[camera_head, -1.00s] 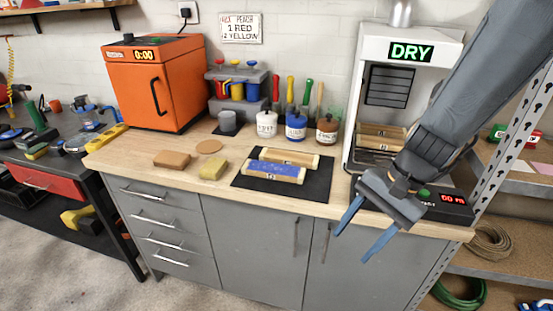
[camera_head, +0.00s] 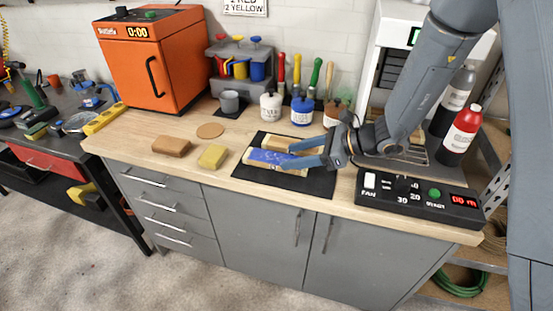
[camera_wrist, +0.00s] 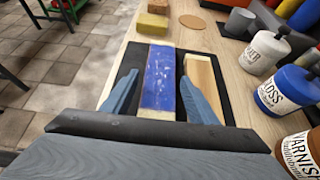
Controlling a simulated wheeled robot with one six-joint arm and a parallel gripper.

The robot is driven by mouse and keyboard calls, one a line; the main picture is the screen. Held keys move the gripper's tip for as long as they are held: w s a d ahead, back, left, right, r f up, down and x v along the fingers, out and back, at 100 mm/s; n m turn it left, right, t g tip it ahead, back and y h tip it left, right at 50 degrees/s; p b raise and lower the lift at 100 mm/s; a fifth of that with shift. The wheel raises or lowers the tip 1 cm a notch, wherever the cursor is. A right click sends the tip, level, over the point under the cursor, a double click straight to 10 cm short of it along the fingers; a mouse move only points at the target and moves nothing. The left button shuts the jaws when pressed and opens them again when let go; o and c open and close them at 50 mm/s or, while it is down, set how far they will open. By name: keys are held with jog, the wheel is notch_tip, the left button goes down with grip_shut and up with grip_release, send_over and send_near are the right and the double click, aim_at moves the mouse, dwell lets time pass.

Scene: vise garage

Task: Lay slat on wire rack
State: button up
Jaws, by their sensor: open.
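A blue-painted slat (camera_head: 268,157) with bare wood ends lies on a black mat (camera_head: 318,184). A plain wood slat (camera_wrist: 201,72) lies beside it on the same mat, partly hidden by my gripper in the head view. My gripper (camera_head: 287,156) is open above the mat. In the wrist view its two fingers (camera_wrist: 158,98) stand on either side of the blue slat (camera_wrist: 158,75), with no grip visible; the right finger overlaps the plain slat. The wire rack (camera_head: 416,153) shows at the drying cabinet's opening on the right, mostly hidden behind my arm.
A sanding block (camera_head: 171,146) and yellow sponge (camera_head: 212,156) lie to the left. A control box (camera_head: 420,198) sits at the counter's front right, with a red bottle (camera_head: 460,135) behind it.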

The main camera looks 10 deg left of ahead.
aim_at(276, 158)
jog(key=shift+p+x, duration=0.9)
jog(key=shift+x, duration=1.3)
jog(key=c, duration=1)
jog(key=shift+r, duration=0.1)
